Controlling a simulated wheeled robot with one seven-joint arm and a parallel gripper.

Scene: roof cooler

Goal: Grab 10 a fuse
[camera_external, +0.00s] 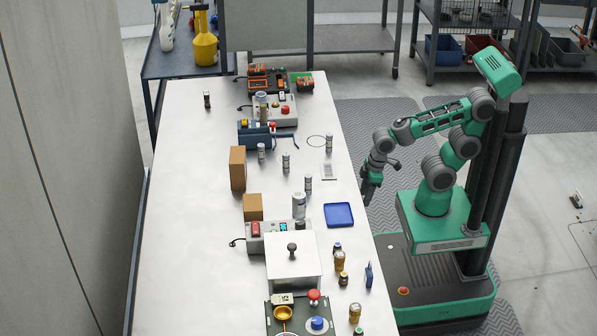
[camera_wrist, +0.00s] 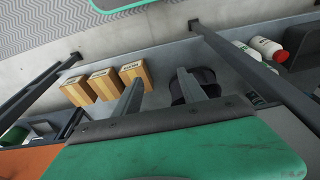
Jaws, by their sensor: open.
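Several small grey cylinders that look like fuses stand upright on the white table (camera_external: 180,220). One fuse (camera_external: 329,142) is near the right edge, others (camera_external: 261,152) (camera_external: 286,163) (camera_external: 308,185) are near the middle, and a darker one (camera_external: 207,99) stands alone at the far left. Their ratings are too small to read, so I cannot tell which is 10 A. My gripper (camera_external: 371,188) hangs beside the table's right edge, apart from the fuses. In the wrist view my gripper (camera_wrist: 158,80) has its two fingers apart with nothing between them. No fuse shows there.
A blue tray (camera_external: 339,215), brown boxes (camera_external: 238,168), a white-lidded box (camera_external: 292,257) and small bottles (camera_external: 340,261) stand on the table. Its left part is mostly clear. The wrist view shows cardboard boxes (camera_wrist: 103,84) and a red-capped bottle (camera_wrist: 268,48) on a shelf.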

